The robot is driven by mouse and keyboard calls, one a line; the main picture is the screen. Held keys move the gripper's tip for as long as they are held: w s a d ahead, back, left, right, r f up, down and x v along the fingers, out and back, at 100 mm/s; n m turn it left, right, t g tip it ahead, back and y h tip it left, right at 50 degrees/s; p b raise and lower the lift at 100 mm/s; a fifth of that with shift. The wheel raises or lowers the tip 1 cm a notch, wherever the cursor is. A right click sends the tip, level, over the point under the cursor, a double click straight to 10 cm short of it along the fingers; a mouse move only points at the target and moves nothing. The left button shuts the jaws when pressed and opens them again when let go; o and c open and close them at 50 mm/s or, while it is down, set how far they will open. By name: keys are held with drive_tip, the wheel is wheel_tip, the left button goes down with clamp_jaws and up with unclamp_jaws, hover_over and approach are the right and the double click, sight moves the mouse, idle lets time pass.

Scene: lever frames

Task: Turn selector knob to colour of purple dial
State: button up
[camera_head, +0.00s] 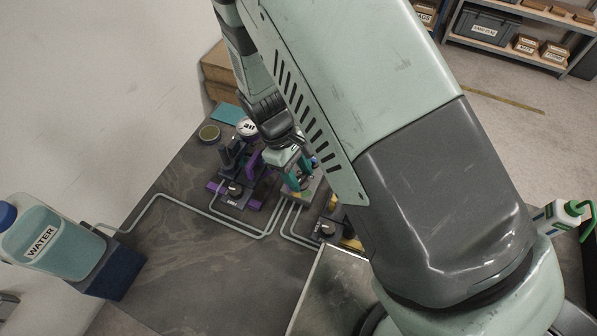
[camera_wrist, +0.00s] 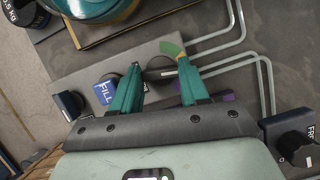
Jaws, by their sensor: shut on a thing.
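The dark selector knob (camera_wrist: 160,68) sits on a grey panel (camera_wrist: 85,72) in the wrist view. The knob's pointer direction cannot be told. In the head view my gripper (camera_head: 297,184) is down at the panel, and my arm hides much of it. Left of it stands a unit with purple parts (camera_head: 254,160) and a white round dial (camera_head: 247,127); its reading is too small to tell.
A dark block with a knob (camera_wrist: 294,143) is at the right. Grey pipes (camera_head: 185,203) cross the table to a water tank (camera_head: 50,245). The table's front left is mostly clear.

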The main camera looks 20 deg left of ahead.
drive_tip(key=m, duration=0.2)
drive_tip(key=m+g, duration=0.1)
drive_tip(key=m, duration=0.1)
drive_tip(key=shift+w+g+y, duration=0.15)
drive_tip(key=shift+g+y, duration=0.15)
drive_tip(key=shift+d+m+g+y, duration=0.1)
drive_tip(key=shift+m+g+y, duration=0.35)
drive_tip(key=shift+m, duration=1.35)
drive_tip(key=o, duration=1.1)
drive_tip(key=shift+c, duration=0.2)
drive_tip(key=shift+r, duration=0.1)
drive_tip(key=v, duration=1)
drive_tip(key=shift+w+r, duration=0.2)
drive_tip(key=shift+r, duration=0.05)
